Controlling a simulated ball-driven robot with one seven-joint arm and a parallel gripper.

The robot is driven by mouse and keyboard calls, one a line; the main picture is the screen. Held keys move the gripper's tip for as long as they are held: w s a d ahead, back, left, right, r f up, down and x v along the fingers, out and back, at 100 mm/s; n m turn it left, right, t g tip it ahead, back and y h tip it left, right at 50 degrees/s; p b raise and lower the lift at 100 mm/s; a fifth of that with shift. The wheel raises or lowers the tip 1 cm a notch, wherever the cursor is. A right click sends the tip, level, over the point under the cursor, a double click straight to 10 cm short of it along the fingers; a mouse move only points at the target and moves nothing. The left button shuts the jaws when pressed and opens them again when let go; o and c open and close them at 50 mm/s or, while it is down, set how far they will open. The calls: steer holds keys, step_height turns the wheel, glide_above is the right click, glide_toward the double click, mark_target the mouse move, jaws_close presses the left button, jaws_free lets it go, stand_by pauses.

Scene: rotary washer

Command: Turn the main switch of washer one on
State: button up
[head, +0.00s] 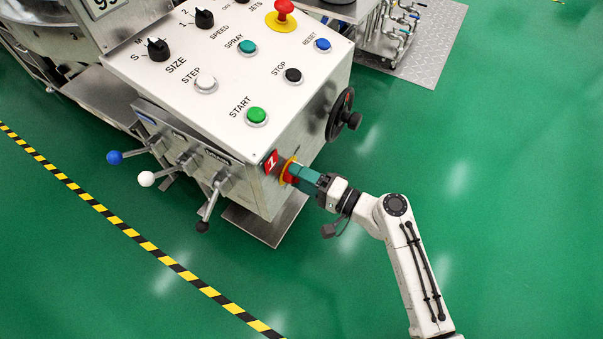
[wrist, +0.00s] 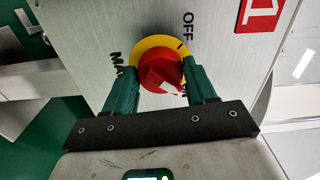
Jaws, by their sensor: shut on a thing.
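The main switch is a red knob (wrist: 158,70) on a yellow disc (wrist: 150,48), set in the grey side panel of washer one. A red plate with a white 1 (head: 270,161) is beside it. My gripper (head: 302,173) reaches the switch from the right in the head view. In the wrist view my gripper's (wrist: 161,82) two green fingers are shut on the knob, one on each side. A white mark (wrist: 171,88) on the knob faces the lower right. The OFF label (wrist: 187,22) is above right of the disc. The right finger partly covers lettering there.
Above the switch is the sloping panel with the green START button (head: 257,115) and other controls. A black handwheel (head: 342,115) juts out close to my gripper. Levers with coloured balls (head: 147,178) stick out at the left. The green floor at right is clear.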

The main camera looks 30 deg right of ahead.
steer(key=shift+m, duration=0.6)
steer(key=o, duration=1)
steer(key=shift+s+d, duration=0.1)
steer(key=p+v, duration=0.1)
steer(key=v, duration=0.9)
steer(key=shift+s+d, duration=0.15)
steer(key=shift+s, duration=0.1)
